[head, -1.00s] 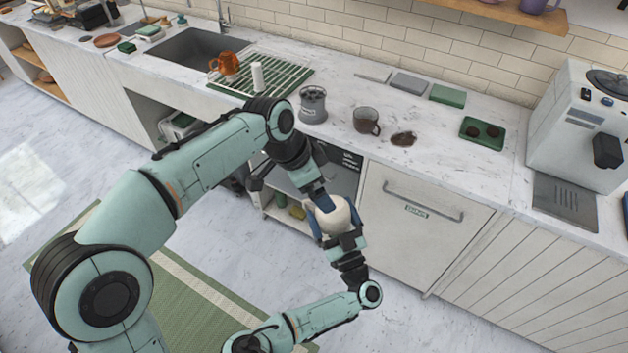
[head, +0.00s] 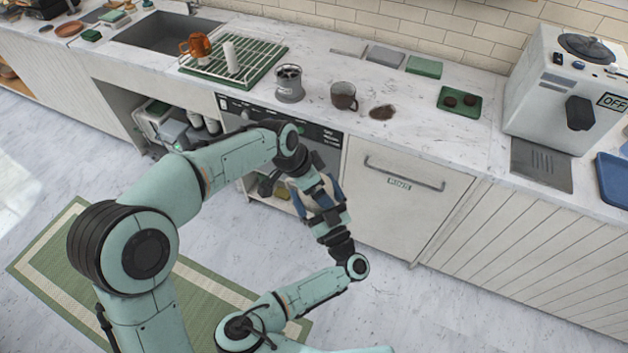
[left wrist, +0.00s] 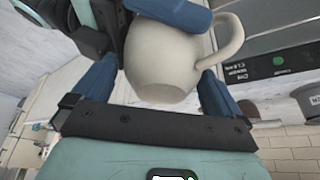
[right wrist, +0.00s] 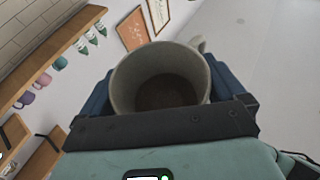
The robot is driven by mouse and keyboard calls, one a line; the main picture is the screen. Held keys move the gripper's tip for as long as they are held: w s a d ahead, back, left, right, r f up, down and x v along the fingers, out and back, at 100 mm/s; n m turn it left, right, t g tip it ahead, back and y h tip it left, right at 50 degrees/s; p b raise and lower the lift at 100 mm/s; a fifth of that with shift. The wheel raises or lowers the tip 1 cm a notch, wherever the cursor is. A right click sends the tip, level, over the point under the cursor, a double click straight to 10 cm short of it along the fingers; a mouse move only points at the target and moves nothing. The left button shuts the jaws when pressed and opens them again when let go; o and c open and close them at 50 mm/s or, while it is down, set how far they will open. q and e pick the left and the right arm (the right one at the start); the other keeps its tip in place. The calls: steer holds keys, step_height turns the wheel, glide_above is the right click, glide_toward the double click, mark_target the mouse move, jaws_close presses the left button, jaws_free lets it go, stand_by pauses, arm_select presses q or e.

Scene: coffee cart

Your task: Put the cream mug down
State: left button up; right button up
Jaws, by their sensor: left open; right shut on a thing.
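The cream mug (left wrist: 165,60) is held in the air in front of the counter, with my two grippers meeting around it. It also shows in the right wrist view (right wrist: 160,80), its opening facing that camera and a dark brown area inside. My right gripper (right wrist: 165,92) is shut on the mug, with blue fingers on both sides. My left gripper (left wrist: 155,92) is open, its blue fingers on either side of the mug; contact is unclear. In the head view, my left gripper (head: 311,186) and the arms hide most of the mug.
A drying rack (head: 262,72) carries an orange mug (head: 196,45). A machine (head: 560,90) stands right. Bare counter lies before the spill.

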arm_select(q)
steer(key=c, duration=0.7)
steer(key=shift+r, duration=0.1)
steer(key=c, duration=0.3)
arm_select(e)
steer(key=o, duration=0.9)
